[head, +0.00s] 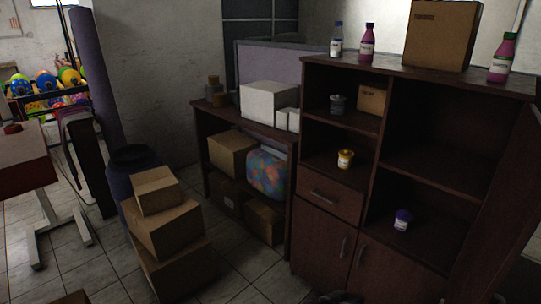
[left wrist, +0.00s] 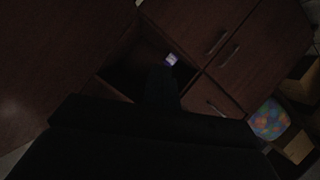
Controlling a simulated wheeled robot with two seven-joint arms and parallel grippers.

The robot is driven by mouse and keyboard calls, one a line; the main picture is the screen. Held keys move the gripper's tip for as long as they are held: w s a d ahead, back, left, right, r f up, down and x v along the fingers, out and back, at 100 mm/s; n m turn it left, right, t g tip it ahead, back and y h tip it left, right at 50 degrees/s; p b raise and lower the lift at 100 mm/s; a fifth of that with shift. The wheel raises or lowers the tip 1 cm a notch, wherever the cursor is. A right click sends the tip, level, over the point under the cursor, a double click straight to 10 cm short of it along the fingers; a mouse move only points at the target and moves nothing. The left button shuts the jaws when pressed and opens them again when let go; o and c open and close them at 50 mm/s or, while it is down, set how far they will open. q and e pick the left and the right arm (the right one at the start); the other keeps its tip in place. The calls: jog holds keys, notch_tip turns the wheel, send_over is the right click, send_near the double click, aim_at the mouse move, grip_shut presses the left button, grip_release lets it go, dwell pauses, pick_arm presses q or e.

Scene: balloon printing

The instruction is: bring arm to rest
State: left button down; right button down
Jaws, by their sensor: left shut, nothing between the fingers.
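My left gripper (head: 340,297) barely shows as a dark shape at the bottom edge of the head view, in front of the lower doors of the dark brown cabinet (head: 328,205). In the left wrist view the gripper (left wrist: 162,78) is a black, dim shape with its fingers together and nothing held. It points towards the cabinet's open compartment, where a small jar with a purple cap (left wrist: 171,60) stands. That jar also shows on the lower right shelf in the head view (head: 402,220). My right gripper is not seen.
A yellow jar (head: 345,159) and a grey jar (head: 338,103) stand on the cabinet's left shelves. Bottles (head: 367,43) and a large box (head: 440,36) stand on top. Stacked cartons (head: 165,228) stand on the floor at left. An open door (head: 500,190) juts out at right.

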pick_arm(q)
jog(key=w+a+f+y, duration=0.2)
jog(key=a+f+y, duration=0.1)
jog(key=a+f, duration=0.8)
jog(key=w+a+f+y, duration=0.35)
jog(key=a+f, duration=0.55)
jog(key=f, duration=0.4)
jog(key=s+a+f+n+y, duration=0.2)
jog(key=s+a+f, duration=0.4)
jog(key=a+f, duration=0.45)
jog(key=s+a+f+n+g+y, duration=0.1)
jog(key=s+a+f+g+y, duration=0.2)
jog(key=s+a+f, duration=1.3)
jog(key=s, duration=0.7)
jog(key=s+f+g, duration=0.1)
jog(key=s+f, duration=0.1)
jog(key=s, duration=0.5)
jog(key=shift+s+a+f+n+g+b, duration=0.25)
jog(key=shift+s+a+n+g+b, duration=0.05)
jog(key=shift+s+a+n, duration=0.1)
